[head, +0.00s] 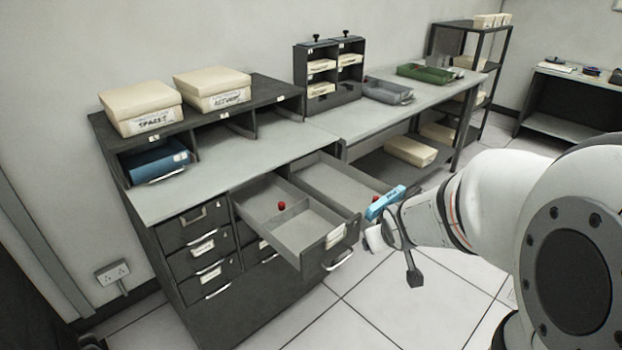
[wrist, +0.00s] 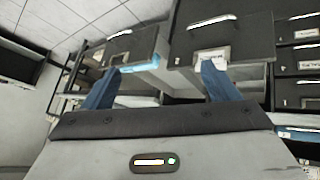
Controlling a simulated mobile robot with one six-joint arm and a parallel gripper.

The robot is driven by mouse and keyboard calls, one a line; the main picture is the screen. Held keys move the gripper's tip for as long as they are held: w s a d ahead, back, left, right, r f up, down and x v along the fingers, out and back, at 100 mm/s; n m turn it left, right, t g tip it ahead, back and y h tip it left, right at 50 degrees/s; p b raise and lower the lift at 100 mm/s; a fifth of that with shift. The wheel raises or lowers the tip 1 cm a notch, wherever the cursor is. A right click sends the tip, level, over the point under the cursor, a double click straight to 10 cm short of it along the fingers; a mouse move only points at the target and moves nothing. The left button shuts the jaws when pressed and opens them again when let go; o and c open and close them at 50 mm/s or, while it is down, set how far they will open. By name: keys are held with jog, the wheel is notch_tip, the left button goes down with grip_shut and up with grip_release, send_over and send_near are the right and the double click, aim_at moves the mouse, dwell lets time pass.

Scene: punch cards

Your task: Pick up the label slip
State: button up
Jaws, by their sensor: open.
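White label slips show on several drawer fronts, and I cannot tell which is the task's one. One is on the front of the pulled-out left drawer (head: 290,235), the label slip (head: 336,237). A pale label slip (wrist: 213,57) also shows beside the right fingertip in the wrist view, which looks upside down. My gripper (wrist: 162,66) is open, with two blue fingers pointing at the drawer fronts and nothing seen between them.
A bright blue piece (head: 385,202) shows at the right drawer's front; its nature is unclear. A red knob (head: 281,205) is in the left drawer. Two cream boxes (head: 140,100) (head: 212,85) sit on the cabinet. A green tray (head: 425,74) is on the bench. The tiled floor is clear.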

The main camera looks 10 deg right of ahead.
jog(key=shift+o, duration=0.3)
jog(key=w+d+f+n+t+y, duration=0.1)
jog(key=w+f+t, duration=0.1)
jog(key=w, duration=0.3)
jog(key=shift+w+d+f+n, duration=0.2)
jog(key=shift+f+n, duration=0.2)
jog(key=shift+f, duration=0.5)
jog(key=n+t+y+b, duration=0.2)
jog(key=n+t+y, duration=0.25)
jog(key=y, duration=0.75)
send_near(336, 230)
jog(key=shift+m+t+h, duration=0.25)
jog(key=shift+m+h, duration=0.05)
jog(key=shift+m, duration=0.25)
jog(key=p+x, duration=0.1)
jog(key=x, duration=0.6)
jog(key=shift+w+a+p, duration=0.25)
jog(key=shift+a+p, duration=0.05)
jog(key=shift+a, duration=0.05)
jog(key=shift+c, duration=0.2)
jog(key=c, duration=1)
